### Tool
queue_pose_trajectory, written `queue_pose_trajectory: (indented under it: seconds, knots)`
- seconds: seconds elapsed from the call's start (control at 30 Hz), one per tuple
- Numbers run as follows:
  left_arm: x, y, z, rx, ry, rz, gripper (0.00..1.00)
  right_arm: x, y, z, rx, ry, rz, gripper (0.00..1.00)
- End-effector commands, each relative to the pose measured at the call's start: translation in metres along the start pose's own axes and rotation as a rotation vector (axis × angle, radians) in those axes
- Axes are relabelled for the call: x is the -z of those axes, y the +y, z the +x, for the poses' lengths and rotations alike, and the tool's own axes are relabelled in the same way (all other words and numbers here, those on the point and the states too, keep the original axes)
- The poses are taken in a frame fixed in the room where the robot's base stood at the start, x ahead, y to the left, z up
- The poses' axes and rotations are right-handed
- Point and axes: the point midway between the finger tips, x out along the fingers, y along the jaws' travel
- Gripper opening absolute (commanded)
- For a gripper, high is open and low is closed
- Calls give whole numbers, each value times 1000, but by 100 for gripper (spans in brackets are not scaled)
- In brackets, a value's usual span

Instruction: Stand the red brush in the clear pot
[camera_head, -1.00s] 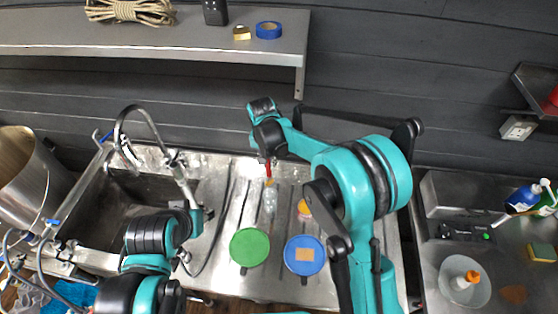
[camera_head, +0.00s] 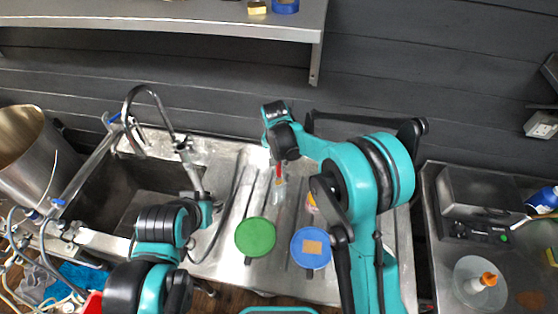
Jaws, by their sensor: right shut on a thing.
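The red brush (camera_head: 278,170) shows as a short red piece just below the dark wrist of my right arm, at the middle of the view. My right gripper (camera_head: 279,161) is shut on it, with its fingers mostly hidden by the wrist. The clear pot (camera_head: 279,189) shows small and faint on the steel drainboard, directly below the brush in the picture. I cannot tell whether the brush's lower end is inside the pot or above it. My left arm is low at the left, over the sink's front; its gripper is not visible.
A small orange item (camera_head: 311,203) is partly hidden by my right arm.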

Motion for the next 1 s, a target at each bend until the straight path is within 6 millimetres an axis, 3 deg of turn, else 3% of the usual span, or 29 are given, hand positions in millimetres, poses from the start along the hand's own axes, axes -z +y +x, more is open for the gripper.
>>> queue_pose_trajectory:
  seconds: [0.6, 1.0]
  knots:
    - [-27, 0, 37, 0, 0, 0, 38, -7, 0, 54, 0, 0, 0, 0]
    - [-30, 0, 42, 0, 0, 0, 38, -8, 0, 63, 0, 0, 0, 0]
